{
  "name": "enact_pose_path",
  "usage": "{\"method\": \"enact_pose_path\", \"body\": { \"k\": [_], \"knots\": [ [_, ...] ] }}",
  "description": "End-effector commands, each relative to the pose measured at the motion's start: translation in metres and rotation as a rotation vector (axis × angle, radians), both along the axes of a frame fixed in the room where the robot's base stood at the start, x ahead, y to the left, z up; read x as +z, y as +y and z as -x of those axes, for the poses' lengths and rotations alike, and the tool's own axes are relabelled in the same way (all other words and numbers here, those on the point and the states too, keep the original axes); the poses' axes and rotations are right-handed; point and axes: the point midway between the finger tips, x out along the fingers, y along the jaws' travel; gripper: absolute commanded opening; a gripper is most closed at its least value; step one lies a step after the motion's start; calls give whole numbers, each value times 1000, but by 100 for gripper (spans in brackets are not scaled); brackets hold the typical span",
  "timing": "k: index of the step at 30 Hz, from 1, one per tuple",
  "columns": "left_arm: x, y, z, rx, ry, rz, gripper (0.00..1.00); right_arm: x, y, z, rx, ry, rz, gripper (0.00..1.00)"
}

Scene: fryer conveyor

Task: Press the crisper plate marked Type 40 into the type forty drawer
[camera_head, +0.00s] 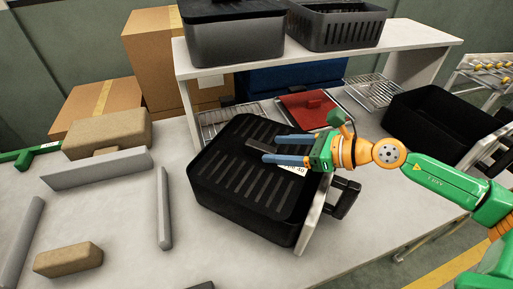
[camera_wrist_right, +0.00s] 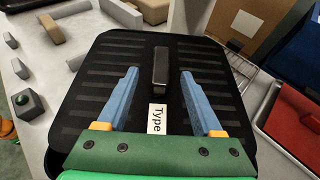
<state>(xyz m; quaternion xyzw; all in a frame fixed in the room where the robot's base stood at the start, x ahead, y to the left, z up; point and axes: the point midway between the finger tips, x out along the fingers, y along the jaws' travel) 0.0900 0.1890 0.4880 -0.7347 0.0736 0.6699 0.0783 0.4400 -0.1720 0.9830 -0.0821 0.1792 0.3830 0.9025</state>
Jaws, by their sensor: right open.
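The crisper plate (camera_head: 243,160) is black and slotted, with a raised dark grip block in its middle and a white Type 40 label. It lies level over the top of the black drawer (camera_head: 240,212), which has a pale front panel and a black handle at right. How deep the plate sits cannot be told. My right gripper (camera_head: 270,149) is open over the plate, its blue fingers reaching in from the right. In the right wrist view the fingers (camera_wrist_right: 159,72) straddle the line of the grip block (camera_wrist_right: 160,67), with clear gaps. My left gripper is not in view.
A white shelf (camera_head: 400,38) behind holds two dark baskets. Below it are wire racks and a red object (camera_head: 305,108). An empty black bin (camera_head: 440,122) stands at right. Tan blocks (camera_head: 68,260) and grey bars lie at left.

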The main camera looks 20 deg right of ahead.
Motion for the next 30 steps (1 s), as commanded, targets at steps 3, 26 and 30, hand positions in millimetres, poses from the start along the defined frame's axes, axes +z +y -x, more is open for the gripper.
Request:
{"method": "enact_pose_path", "body": {
  "k": [3,26,30],
  "knots": [
    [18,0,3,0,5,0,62,5,9,-10,1,-2,-4,68],
    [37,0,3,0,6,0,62,-18,35,-42,-1,-1,0,0],
    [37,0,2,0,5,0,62,-17,35,-42,-1,-2,-1,0]
  ]
}}
